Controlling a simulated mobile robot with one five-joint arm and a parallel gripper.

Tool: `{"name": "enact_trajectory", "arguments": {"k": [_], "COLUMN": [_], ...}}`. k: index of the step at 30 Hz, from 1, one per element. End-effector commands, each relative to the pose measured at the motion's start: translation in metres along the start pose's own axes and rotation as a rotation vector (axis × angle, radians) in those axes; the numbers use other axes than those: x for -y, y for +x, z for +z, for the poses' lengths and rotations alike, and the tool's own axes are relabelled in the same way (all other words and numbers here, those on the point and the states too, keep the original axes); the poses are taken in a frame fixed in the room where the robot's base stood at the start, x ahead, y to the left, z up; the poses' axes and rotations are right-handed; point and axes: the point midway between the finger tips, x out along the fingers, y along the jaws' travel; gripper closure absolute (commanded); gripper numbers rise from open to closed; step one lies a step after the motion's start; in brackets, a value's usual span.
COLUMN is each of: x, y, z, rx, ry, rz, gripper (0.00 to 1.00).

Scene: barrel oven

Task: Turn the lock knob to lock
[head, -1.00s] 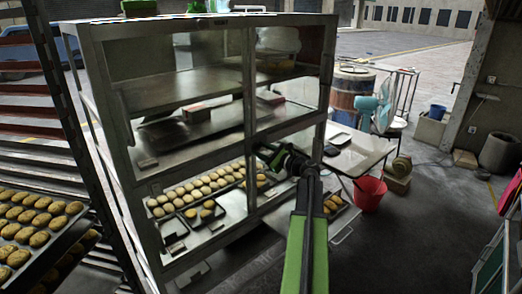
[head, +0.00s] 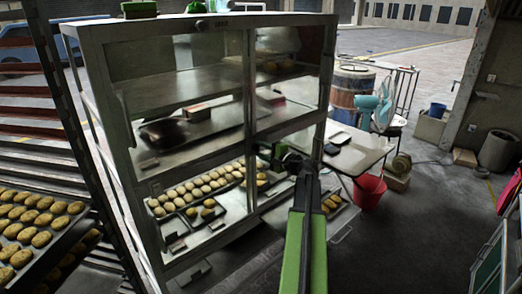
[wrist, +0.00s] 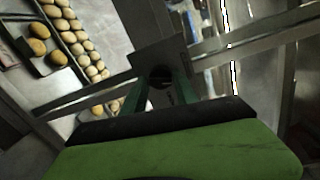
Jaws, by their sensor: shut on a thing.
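The lock knob (wrist: 160,74) is a small dark round piece on a metal plate (wrist: 152,55) of the cabinet frame in the wrist view. My gripper (wrist: 162,84) has its two green fingers on either side of the knob and is shut on it. In the head view, my gripper (head: 279,156) is at the cabinet's middle post, right of the lower glass panel. The knob is hidden there behind my gripper, and I cannot read its turn angle.
The metal-framed glass cabinet (head: 248,95) holds trays of buns (head: 200,187). A rack with bun trays (head: 40,225) stands at left.

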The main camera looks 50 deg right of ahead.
Motion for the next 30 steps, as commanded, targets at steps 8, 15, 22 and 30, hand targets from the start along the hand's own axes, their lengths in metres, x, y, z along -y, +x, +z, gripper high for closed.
{"name": "enact_trajectory", "arguments": {"k": [8, 15, 22, 30], "x": [0.0026, 0.0026, 0.0025, 0.0022], "y": [-0.0006, -0.0004, -0.0002, 0.0], "z": [-0.0019, -0.0016, -0.001, -0.0003], "rx": [-0.024, -0.033, -0.035, -0.033], "ry": [-0.202, -0.311, -0.358, -0.365], "rz": [-0.003, 0.0, 0.001, 0.002], "gripper": [1.0, 1.0, 1.0, 1.0]}}
